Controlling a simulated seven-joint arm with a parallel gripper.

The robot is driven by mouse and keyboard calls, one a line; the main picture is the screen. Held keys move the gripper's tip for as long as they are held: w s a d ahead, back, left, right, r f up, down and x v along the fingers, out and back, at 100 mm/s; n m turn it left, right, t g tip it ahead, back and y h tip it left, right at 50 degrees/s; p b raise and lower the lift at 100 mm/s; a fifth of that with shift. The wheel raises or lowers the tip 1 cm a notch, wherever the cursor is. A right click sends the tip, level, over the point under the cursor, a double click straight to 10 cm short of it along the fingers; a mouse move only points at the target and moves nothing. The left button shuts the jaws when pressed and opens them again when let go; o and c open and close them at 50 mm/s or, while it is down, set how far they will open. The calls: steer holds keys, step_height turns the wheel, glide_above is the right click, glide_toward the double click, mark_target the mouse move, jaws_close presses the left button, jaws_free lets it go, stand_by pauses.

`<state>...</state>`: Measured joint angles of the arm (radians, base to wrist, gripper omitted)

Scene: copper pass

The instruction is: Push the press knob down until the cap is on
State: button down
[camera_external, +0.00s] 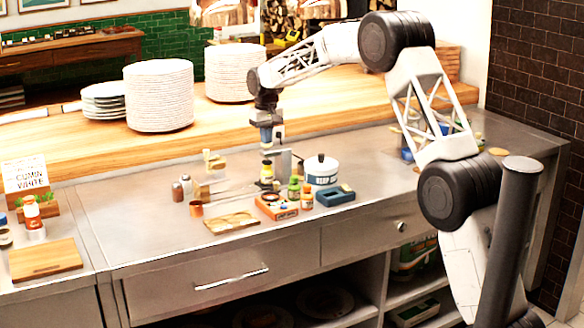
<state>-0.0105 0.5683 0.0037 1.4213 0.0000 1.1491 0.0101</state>
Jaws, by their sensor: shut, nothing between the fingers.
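The press (284,163) stands on the steel counter, a grey upright with a small head. A small jar (266,173) with a yellow band stands under the press head. My gripper (267,146) points straight down right above the press head. Its fingers are shut with nothing between them. The knob is hidden or too small to make out at the fingertips, and I cannot tell whether they touch it. I cannot tell whether the cap sits on the jar.
A wooden board (231,223) lies in front. Plate stacks (159,96) stand behind.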

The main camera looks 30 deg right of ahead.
steer(key=shift+r, duration=1.75)
steer(key=shift+r, duration=0.15)
steer(key=shift+r, duration=2.35)
